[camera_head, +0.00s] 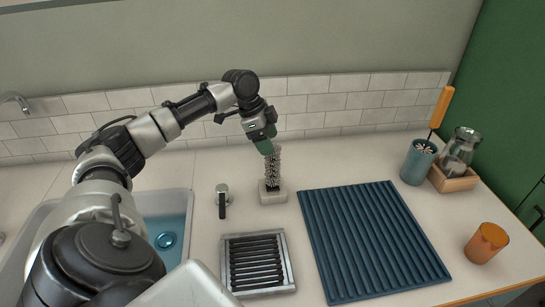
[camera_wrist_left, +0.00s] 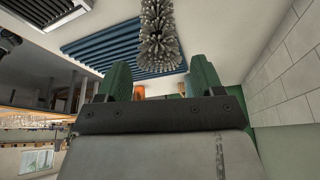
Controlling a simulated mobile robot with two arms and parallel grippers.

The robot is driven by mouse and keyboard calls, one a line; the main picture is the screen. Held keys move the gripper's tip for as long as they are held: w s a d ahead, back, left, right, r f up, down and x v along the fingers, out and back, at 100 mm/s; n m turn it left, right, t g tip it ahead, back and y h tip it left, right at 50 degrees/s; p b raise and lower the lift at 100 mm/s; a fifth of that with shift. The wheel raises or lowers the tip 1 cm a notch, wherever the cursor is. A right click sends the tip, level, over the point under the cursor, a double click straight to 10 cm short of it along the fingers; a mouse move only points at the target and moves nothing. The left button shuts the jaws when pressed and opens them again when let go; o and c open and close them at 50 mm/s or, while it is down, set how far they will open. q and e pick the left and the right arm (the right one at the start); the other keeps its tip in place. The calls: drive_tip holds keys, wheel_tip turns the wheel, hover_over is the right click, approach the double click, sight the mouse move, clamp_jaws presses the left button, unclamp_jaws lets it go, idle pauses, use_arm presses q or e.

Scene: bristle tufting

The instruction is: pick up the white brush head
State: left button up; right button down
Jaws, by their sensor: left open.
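A white-grey bristly brush head (camera_head: 274,166) stands upright in a small pale block (camera_head: 273,197) on the counter. My left gripper (camera_head: 266,144), with green fingers, is at the top end of the bristles and reaches down from the upper left. In the left wrist view the brush head (camera_wrist_left: 158,38) shows ahead of the gripper (camera_wrist_left: 162,76), its near end about level with the fingertips and between them in the picture. The fingers are open with space on both sides, and nothing is held. My right gripper is not in view.
A blue ribbed mat (camera_head: 370,240) lies right of the block, and a slatted metal tray (camera_head: 257,262) in front. A teal cup (camera_head: 417,166) with an orange-handled brush, a glass carafe (camera_head: 461,147) and an orange cup (camera_head: 486,243) stand right. A sink (camera_head: 176,202) is left.

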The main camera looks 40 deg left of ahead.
sight(273, 160)
use_arm(q)
drive_tip(key=x, duration=0.5)
drive_tip(key=shift+s+a+f+p, duration=0.25)
drive_tip(key=shift+f+p, duration=0.1)
drive_tip(key=shift+f, duration=0.05)
drive_tip(key=c, duration=1.2)
clamp_jaws()
drive_tip(key=shift+r, duration=0.15)
